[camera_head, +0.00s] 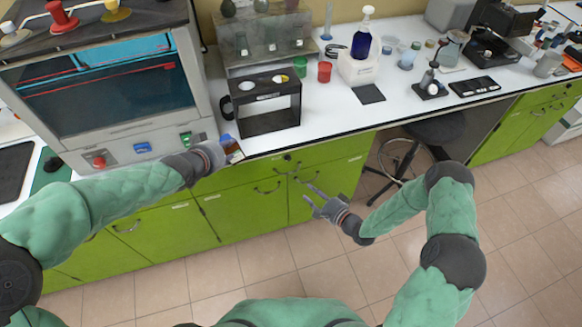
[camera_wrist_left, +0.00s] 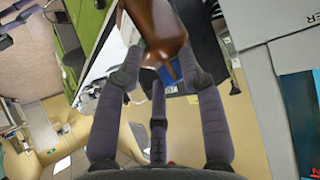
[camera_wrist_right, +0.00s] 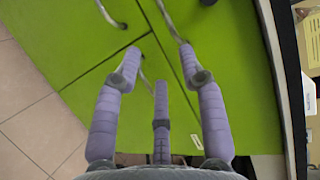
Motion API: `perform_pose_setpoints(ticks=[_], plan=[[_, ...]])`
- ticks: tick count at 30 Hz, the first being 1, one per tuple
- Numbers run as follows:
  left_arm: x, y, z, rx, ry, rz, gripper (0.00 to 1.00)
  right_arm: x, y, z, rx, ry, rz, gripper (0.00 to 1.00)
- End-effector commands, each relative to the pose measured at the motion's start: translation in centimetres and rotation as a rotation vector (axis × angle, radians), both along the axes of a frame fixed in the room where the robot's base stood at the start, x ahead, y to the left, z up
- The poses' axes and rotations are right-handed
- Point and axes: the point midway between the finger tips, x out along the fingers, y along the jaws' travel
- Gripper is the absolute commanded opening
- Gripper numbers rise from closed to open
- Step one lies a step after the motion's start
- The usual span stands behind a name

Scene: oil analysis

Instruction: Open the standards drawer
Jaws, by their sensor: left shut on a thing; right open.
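Green drawer fronts with curved metal handles line the bench below the white top; the drawers look shut. One drawer front (camera_head: 328,152) with a handle (camera_head: 306,178) is near my right gripper (camera_head: 318,198). I cannot read which is the standards drawer. My right gripper is open and empty, in front of the fronts and below that handle. In the right wrist view, the green fronts (camera_wrist_right: 210,60) fill the space beyond its fingers, with a handle (camera_wrist_right: 170,20) above the fingertips. My left gripper (camera_head: 228,148) is shut on a brown bottle (camera_wrist_left: 158,28) at the bench's front edge.
A black rack (camera_head: 268,122) stands on the bench right of the left gripper. A large oven-like machine (camera_head: 110,100) is at the left. A stool (camera_head: 405,160) stands in the knee space right of the drawers. The tiled floor (camera_head: 290,260) before the drawers is clear.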

Motion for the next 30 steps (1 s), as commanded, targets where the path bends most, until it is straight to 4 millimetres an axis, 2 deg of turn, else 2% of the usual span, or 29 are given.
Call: perform_pose_setpoints(ticks=[8, 22, 30], plan=[[0.0, 0.0, -0.3, 0.0, -0.001, 0.0, 0.0, 1.5, 1.4, 0.1, 0.031, -0.009, 0.007, 0.41], [0.0, 0.0, -2.1, 0.0, -0.001, 0.0, 0.0, 7.5, 6.5, -1.5, 0.029, -0.007, 0.006, 0.41], [0.0, 0.0, -2.4, -0.001, -0.002, 0.0, 0.0, 8.9, 7.7, -1.8, 0.031, -0.006, 0.005, 0.41]])
